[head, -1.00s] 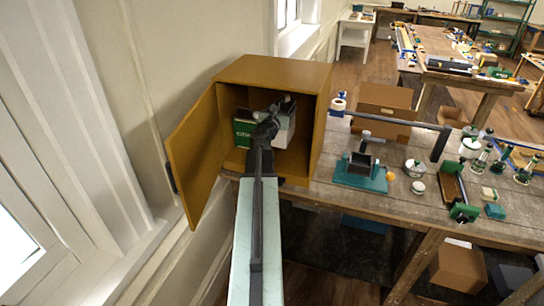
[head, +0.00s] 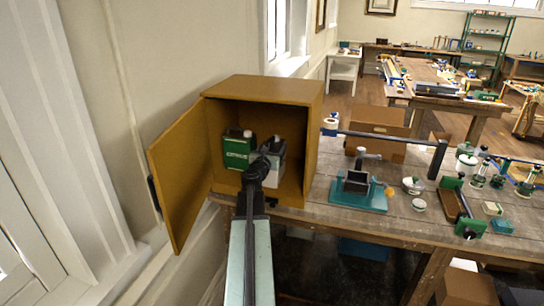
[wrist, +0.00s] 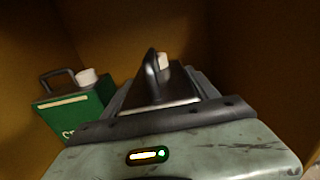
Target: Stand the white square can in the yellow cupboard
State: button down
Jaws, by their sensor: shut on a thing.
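The yellow cupboard (head: 262,88) stands on the left end of the workbench with its door (head: 180,180) swung open to the left. My gripper (head: 259,166) reaches through the opening and is shut on the white square can (head: 277,172). The can is inside the cupboard, right of the middle, looks upright and is partly hidden by my gripper. I cannot tell whether its base touches the cupboard floor. In the wrist view its dark top and handle (wrist: 153,78) show beyond my gripper.
A green can (head: 237,154) stands inside the cupboard to the left of the white one; it also shows in the wrist view (wrist: 84,108). To the right on the bench are a teal-based device (head: 358,195), a cardboard box (head: 380,122) and several jars and tools.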

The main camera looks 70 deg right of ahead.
jog(key=shift+c, duration=1.1)
grip_release()
jog(key=shift+r, duration=0.1)
jog(key=shift+a, duration=0.3)
jog(key=a, duration=0.7)
jog(key=shift+s, duration=0.25)
